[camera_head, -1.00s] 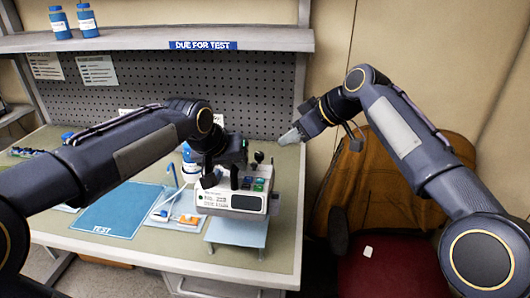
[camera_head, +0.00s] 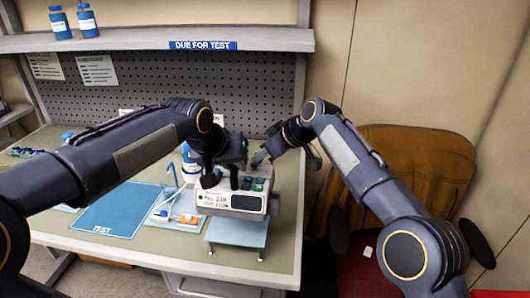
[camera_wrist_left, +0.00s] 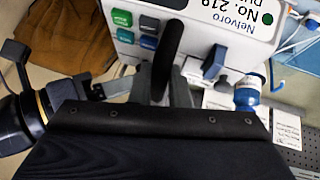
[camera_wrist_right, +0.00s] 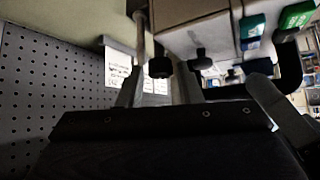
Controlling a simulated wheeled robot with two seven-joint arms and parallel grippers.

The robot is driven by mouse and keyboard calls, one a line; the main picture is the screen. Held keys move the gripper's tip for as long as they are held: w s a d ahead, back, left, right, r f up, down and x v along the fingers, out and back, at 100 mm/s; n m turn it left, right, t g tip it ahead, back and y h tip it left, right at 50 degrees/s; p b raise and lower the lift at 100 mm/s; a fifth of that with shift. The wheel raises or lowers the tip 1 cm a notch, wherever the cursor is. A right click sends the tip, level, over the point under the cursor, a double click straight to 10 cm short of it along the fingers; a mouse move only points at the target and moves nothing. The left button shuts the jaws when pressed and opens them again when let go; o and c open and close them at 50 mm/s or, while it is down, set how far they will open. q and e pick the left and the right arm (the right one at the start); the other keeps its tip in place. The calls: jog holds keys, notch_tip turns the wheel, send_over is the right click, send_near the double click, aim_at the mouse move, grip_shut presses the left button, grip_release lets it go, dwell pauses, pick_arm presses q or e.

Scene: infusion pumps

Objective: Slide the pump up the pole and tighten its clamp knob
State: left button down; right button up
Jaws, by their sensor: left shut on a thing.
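The white pump (camera_head: 232,202) stands at the bench's front right, with a number label and coloured buttons on it. My left gripper (camera_wrist_left: 172,88) is shut on its black handle (camera_wrist_left: 172,45), above the pump. My right gripper (camera_head: 258,160) has its fingertips behind the pump's right side. In the right wrist view its fingers (camera_wrist_right: 158,90) are apart, with a black knob (camera_wrist_right: 160,67) between or just beyond their tips; contact cannot be told. A pale rod, seemingly the pole (camera_wrist_right: 140,28), shows beside that knob. In the head view my arms hide the clamp.
A pale blue stand (camera_head: 237,232) is under the pump. A blue TEST mat (camera_head: 105,212) and a tray with small items (camera_head: 172,212) lie left. A shelf (camera_head: 130,40) with blue-capped bottles hangs above. A brown chair (camera_head: 400,180) stands right of the bench.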

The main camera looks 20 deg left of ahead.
jog(key=shift+c, duration=0.4)
grip_shut()
jog(key=shift+s+m+t+h, duration=0.15)
jog(key=shift+m+t, duration=0.25)
jog(key=shift+m, duration=0.15)
jog(key=shift+s+m+t+h, duration=0.1)
jog(key=shift+m+t+h, duration=0.05)
jog(key=shift+m+t, duration=0.35)
jog(key=shift+a+m+t, duration=0.1)
jog(key=shift+m+t, duration=0.2)
jog(key=shift+m, duration=0.25)
jog(key=shift+o, duration=0.4)
grip_release()
jog(key=v, duration=1.2)
jog(key=shift+r, duration=0.15)
jog(key=shift+w+a, duration=0.15)
